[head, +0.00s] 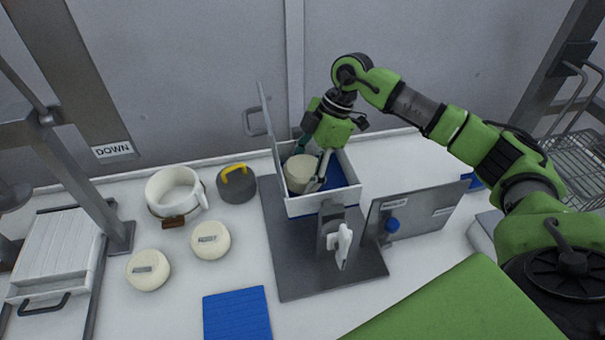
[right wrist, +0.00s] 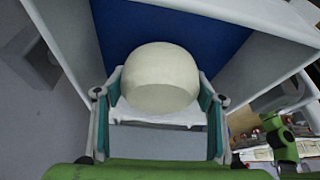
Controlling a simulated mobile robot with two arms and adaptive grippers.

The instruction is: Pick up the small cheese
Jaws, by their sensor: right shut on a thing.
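A pale round cheese (head: 300,172) is inside an open white box (head: 323,199) with a blue floor. My right gripper (head: 314,176) reaches down into the box and is shut on this cheese. In the right wrist view the cheese (right wrist: 160,78) is between the two teal-padded fingers (right wrist: 160,110), above or on the blue floor; whether it is lifted I cannot tell. Two more cream round cheeses with labels, a right one (head: 210,240) and a left one (head: 148,270), lie on the white counter. My left gripper is not in view.
A white pot (head: 174,190) and a grey weight with a yellow handle (head: 237,184) stand left of the box. A blue mat (head: 237,315) lies in front. A grey upright plate (head: 420,215) stands to the right. The box has tall walls and an open lid (head: 268,122).

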